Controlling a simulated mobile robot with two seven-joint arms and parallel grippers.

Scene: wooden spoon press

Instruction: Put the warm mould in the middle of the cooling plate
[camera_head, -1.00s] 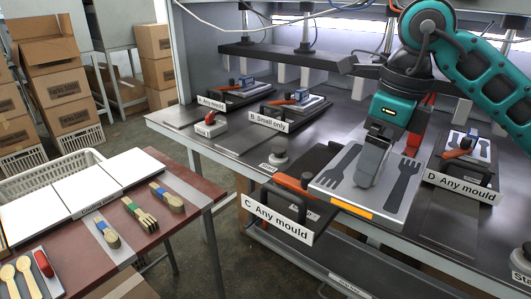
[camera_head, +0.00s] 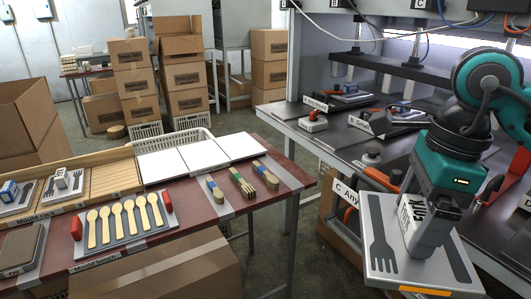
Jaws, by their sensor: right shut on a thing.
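The mould (camera_head: 385,262) is a flat grey plate with dark fork-shaped hollows and an orange strip on its front edge. It is at the lower right in the head view, slightly tilted, in front of the press table. My right gripper (camera_head: 424,240) is shut on the mould from above and hides part of its surface. The cooling plate (camera_head: 200,156) is the white surface, split by seams, on the red-brown bench at left centre. It is empty, and the mould is well to its right, apart from it. My left gripper is not in view.
The press table (camera_head: 300,112) stands behind my right arm. A floor gap separates bench and table.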

